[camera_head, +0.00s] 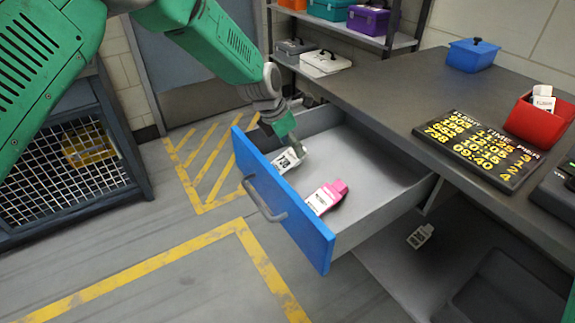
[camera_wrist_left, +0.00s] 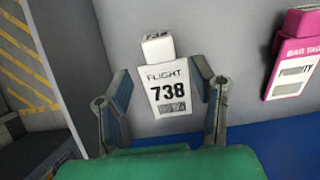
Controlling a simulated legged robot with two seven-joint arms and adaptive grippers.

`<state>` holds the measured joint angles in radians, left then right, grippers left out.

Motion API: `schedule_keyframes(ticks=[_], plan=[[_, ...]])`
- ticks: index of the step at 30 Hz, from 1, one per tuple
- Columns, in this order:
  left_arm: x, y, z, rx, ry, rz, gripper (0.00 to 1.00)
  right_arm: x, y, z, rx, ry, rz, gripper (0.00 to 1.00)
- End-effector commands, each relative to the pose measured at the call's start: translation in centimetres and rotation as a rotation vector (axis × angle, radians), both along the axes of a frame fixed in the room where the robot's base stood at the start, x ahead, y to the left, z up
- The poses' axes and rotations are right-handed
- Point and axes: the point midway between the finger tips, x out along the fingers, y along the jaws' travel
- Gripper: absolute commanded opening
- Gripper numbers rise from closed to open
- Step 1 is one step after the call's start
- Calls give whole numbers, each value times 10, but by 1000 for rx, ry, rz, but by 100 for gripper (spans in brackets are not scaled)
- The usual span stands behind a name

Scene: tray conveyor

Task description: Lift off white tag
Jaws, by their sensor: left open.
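A white tag (camera_head: 287,160) lies in the open blue-fronted drawer (camera_head: 398,205), near its left end. In the left wrist view the white tag (camera_wrist_left: 168,92) reads "FLIGHT 738". My left gripper (camera_head: 296,150) is over it, pointing down into the drawer. In the wrist view the fingers (camera_wrist_left: 160,76) are spread open, one on each side of the tag. I cannot tell whether they touch it. A pink bag tag (camera_head: 326,196) lies in the drawer to the right; it also shows in the wrist view (camera_wrist_left: 294,56). My right gripper is out of view.
A red bin (camera_head: 540,124) holding a white tag (camera_head: 543,98), a blue box (camera_head: 472,55) and a flight board (camera_head: 477,148) stand on the grey counter (camera_head: 395,90). The drawer's blue front (camera_head: 285,212) stands close to my gripper.

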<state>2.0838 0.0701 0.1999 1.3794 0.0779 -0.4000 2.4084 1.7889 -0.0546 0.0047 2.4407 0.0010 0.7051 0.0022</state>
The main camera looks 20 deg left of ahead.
Motion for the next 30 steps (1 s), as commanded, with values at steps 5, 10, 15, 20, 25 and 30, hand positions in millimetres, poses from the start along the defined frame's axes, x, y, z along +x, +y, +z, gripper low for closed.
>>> schedule_keyframes(ticks=[5, 10, 15, 20, 25, 30], plan=[[5, -4, -13, -1, -1, 0, 52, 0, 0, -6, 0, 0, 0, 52], [15, -12, -38, -1, 1, 0, 52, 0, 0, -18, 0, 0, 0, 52], [19, -16, -49, 0, -1, -1, 52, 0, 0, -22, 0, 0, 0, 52], [19, -16, -49, 0, -1, -1, 52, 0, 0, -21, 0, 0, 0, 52], [19, -16, -49, 0, -1, -1, 20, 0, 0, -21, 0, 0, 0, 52], [19, -16, -49, 0, -1, -1, 12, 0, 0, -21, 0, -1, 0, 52]])
